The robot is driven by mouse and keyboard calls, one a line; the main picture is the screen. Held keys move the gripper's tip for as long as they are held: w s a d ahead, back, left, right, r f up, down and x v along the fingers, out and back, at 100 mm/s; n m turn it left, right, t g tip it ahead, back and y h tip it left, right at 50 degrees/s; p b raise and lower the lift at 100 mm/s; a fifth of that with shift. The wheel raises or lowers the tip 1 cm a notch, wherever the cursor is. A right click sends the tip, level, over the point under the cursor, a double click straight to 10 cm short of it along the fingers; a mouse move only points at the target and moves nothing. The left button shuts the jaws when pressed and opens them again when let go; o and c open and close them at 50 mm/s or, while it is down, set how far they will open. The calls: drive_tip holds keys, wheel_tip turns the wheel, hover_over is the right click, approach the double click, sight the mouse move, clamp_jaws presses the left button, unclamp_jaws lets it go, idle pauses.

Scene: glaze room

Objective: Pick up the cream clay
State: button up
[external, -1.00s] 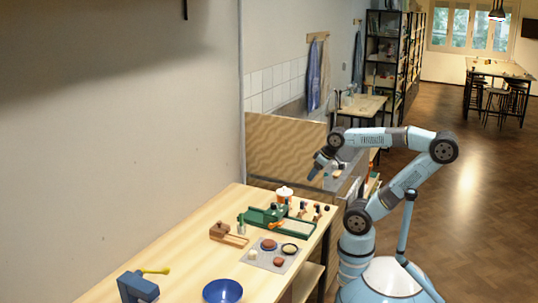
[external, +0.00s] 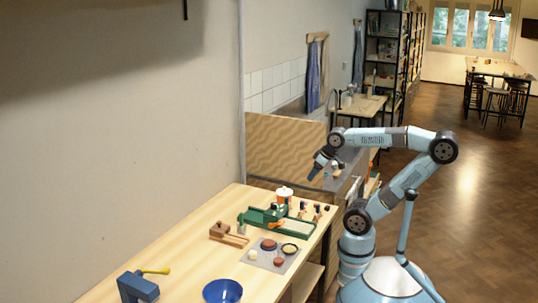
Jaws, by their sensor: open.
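A grey board (external: 263,264) lies on the wooden workbench and bears several small lumps and discs. A small cream lump (external: 252,255) sits at its left, and a cream round with a dark rim (external: 290,249) sits at its right; I cannot tell for sure which is the cream clay. A dark red disc (external: 268,244) and a reddish-brown lump (external: 278,261) lie near them. My gripper (external: 313,175) is open and empty, pointing down and left in the air, up and to the right of the board in the picture and clear of it.
A green tool (external: 262,216) with a tray, a white-and-orange pot (external: 284,195) and small figures stand behind the board. A wooden block tool (external: 227,234) is left of it. A blue bowl (external: 222,291) and blue clamp-like object (external: 138,287) are nearer. Bare bench lies left.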

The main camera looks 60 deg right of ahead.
drive_tip(key=w+a+f+n+g+h, duration=0.25)
drive_tip(key=w+a+f+n, duration=0.2)
drive_tip(key=f+n, duration=0.35)
drive_tip(key=n+t+y, duration=0.3)
drive_tip(key=n+t, duration=0.6)
drive_tip(key=n, duration=1.9)
approach(254, 252)
drive_tip(key=shift+h, duration=0.25)
drive_tip(key=v, duration=0.4)
drive_tip(key=shift+s+r, duration=0.15)
drive_tip(key=shift+s, duration=0.15)
drive_tip(key=shift+w+a, duration=0.1)
drive_tip(key=x, duration=1.3)
drive_tip(key=shift+w, duration=0.25)
drive_tip(key=shift+c, duration=0.2)
drive_tip(key=c, duration=1.1)
